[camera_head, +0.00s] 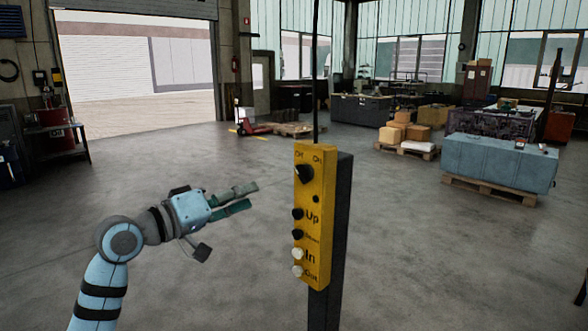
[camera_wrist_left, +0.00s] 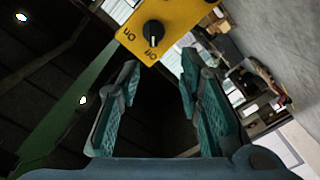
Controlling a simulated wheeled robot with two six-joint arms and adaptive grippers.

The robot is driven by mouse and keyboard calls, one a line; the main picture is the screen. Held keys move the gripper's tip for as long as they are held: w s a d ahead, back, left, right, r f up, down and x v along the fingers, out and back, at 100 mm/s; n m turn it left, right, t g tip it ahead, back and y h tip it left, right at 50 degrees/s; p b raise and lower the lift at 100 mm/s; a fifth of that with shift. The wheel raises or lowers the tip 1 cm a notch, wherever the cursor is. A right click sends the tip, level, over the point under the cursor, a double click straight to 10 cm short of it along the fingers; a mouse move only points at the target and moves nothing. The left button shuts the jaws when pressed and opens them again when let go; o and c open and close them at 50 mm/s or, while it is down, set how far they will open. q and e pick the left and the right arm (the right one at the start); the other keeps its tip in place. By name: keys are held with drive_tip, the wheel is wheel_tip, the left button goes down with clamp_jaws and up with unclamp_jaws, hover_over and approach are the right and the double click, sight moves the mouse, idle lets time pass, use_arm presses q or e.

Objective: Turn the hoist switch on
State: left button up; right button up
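The yellow hoist control box (camera_head: 318,225) hangs upright in the middle of the head view. Its black rotary hoist switch (camera_head: 304,173) is near the top, below two small labels, Off and On. In the left wrist view the switch (camera_wrist_left: 153,31) is beyond the fingertips, its white mark pointing toward the label that appears to read Off. My left gripper (camera_head: 251,196) is left of the box, apart from it, with its fingers pointing toward it. Its two fingers (camera_wrist_left: 160,66) are spread and empty in the wrist view. My right gripper is not in view.
Below the switch are several push buttons (camera_head: 298,234) marked Up, In and more. A dark cable (camera_head: 316,70) runs up from the box. A blue crate (camera_head: 497,163) on a pallet and cardboard boxes (camera_head: 403,128) stand at the right. The floor around is clear.

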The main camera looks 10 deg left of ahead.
sight(298, 173)
use_arm(q)
drive_tip(key=p+x, duration=0.1)
drive_tip(key=x, duration=0.8)
drive_tip(key=r+p+x, duration=0.1)
drive_tip(key=x, duration=0.4)
drive_tip(key=shift+s+d+p, duration=0.15)
drive_tip(key=shift+d+p, duration=0.2)
drive_tip(key=shift+d, duration=0.1)
drive_tip(key=shift+a, duration=0.1)
clamp_jaws()
